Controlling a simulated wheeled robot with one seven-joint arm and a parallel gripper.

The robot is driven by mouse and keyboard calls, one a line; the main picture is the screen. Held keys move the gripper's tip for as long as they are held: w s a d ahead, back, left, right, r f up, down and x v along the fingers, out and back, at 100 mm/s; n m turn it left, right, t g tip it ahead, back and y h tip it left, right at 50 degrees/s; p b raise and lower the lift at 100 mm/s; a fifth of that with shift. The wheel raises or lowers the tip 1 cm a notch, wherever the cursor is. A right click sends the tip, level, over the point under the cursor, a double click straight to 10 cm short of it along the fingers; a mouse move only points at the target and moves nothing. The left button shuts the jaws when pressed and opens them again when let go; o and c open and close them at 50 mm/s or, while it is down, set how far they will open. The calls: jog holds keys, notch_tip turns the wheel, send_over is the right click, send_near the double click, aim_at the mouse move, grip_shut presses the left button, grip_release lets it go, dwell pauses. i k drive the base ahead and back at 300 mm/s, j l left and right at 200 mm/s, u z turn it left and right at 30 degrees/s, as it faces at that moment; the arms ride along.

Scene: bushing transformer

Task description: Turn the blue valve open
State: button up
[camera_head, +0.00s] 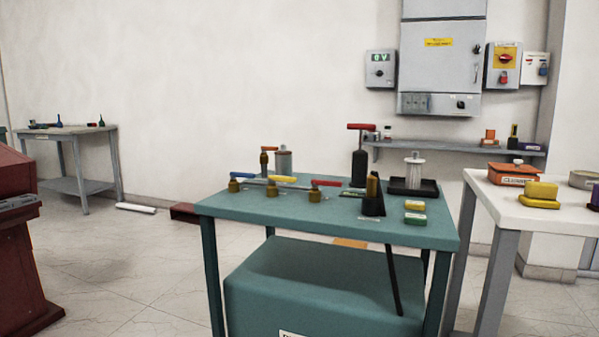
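The blue valve stands near the left end of the teal table (222,208). It has a blue lever handle (241,175) above a small brass-coloured body (234,186). The lever lies about level and points to the right of the body. A yellow-handled valve (282,179) and a red-handled valve (326,183) stand to its right in the same row. My gripper is not in view, so whether it is open or shut does not show.
Behind the row are a grey canister (283,160) and a black cylinder (358,168). A black tray (425,190) sits on the right. A white table (560,212) stands to the right and a red cabinet (18,255) to the left.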

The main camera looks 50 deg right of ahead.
aim_at(233, 175)
jog(key=z, duration=1.2)
